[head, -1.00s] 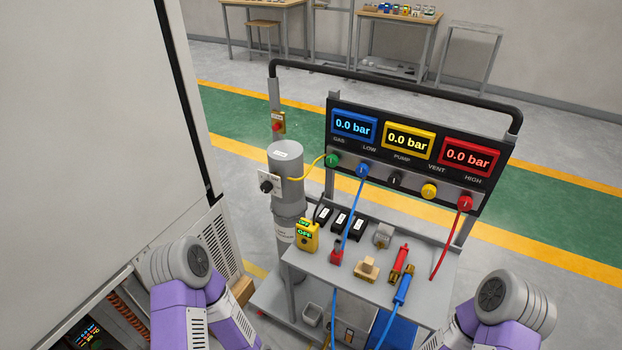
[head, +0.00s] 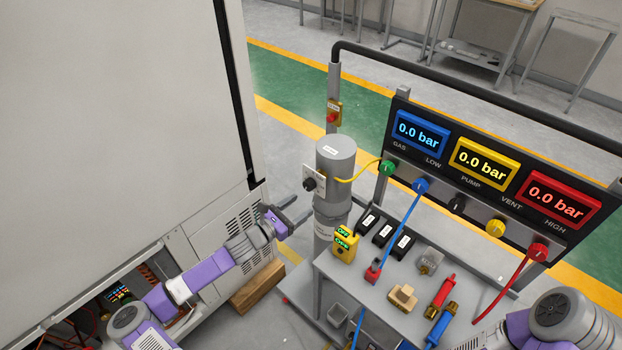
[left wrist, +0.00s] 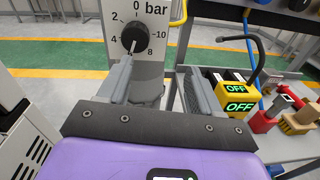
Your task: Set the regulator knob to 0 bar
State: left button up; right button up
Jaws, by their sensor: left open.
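The regulator knob (head: 309,184) is a black round knob on a white dial plate (head: 318,174), fixed to the grey cylinder (head: 336,153). In the left wrist view the knob (left wrist: 134,39) sits on a dial marked in bar, with 0 at the top. Its white mark seems to lie toward the lower part of the scale; I cannot read the exact value. My left gripper (head: 287,220) is below and left of the knob, apart from it. In the left wrist view its fingers (left wrist: 160,88) are spread and empty, with the knob beyond them. My right gripper is out of view.
A yellow box reading OFF (head: 345,243) stands on the cart's shelf (head: 385,285), close to the right finger in the left wrist view. A yellow hose (head: 358,174) runs from the cylinder to the panel (head: 480,185). A white cabinet (head: 110,120) flanks the left.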

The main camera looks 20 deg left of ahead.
aim_at(307, 187)
pick_arm(q)
jog(key=shift+n+t+y, duration=0.4)
jog(key=shift+n+y, duration=0.1)
jog(key=shift+n, duration=0.1)
jog(key=w, duration=0.2)
jog(key=w+b, duration=0.1)
jog(key=w, duration=0.2)
jog(key=w+r, duration=0.1)
jog(key=w, duration=0.1)
jog(key=shift+w+a+r+b, duration=0.1)
jog(key=shift+w+a+b, duration=0.1)
jog(key=shift+a+b, duration=0.2)
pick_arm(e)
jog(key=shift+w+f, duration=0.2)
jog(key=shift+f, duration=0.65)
pick_arm(q)
jog(key=shift+d, duration=0.1)
jog(key=c, duration=1.1)
jog(key=shift+o, duration=0.2)
